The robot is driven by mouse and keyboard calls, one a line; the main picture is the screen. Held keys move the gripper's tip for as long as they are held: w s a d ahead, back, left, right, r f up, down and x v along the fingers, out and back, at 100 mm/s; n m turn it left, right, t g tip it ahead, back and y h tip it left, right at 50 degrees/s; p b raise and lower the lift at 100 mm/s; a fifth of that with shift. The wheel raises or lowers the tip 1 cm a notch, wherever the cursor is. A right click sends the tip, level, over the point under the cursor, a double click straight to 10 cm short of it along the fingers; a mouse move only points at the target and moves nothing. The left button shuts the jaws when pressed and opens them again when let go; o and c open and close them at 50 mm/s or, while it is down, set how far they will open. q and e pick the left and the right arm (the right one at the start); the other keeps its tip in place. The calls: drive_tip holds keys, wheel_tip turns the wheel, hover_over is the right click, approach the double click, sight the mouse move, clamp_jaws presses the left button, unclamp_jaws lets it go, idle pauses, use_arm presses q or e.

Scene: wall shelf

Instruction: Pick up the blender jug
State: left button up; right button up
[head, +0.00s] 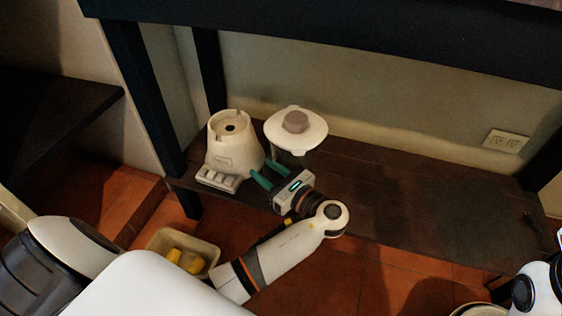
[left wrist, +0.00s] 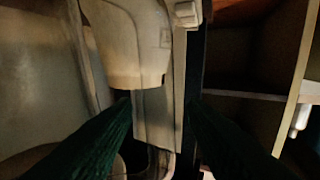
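The blender jug (head: 291,158) stands on the dark low shelf, right of the blender base. It has a wide white lid (head: 312,136) with a greyish-pink cap; its body looks clear and is mostly hidden under the lid. The white blender base (head: 233,147) shows also in the left wrist view (left wrist: 128,48). My left gripper (head: 264,168) is open, its green fingers apart, in front of the gap between base and jug. In the left wrist view its fingers (left wrist: 162,112) are spread with the base beyond them; I cannot make out the jug clearly there. My right gripper is not in view.
A dark beam (head: 350,45) runs above and a black post (head: 147,100) stands at the left. A tub with yellow things (head: 205,250) sits on the tiled floor. A wall socket (head: 505,141) is at the right.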

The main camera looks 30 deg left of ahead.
use_arm(q)
clamp_jaws()
idle(0.3)
idle(1.1)
drive_tip(key=shift+r, duration=0.1)
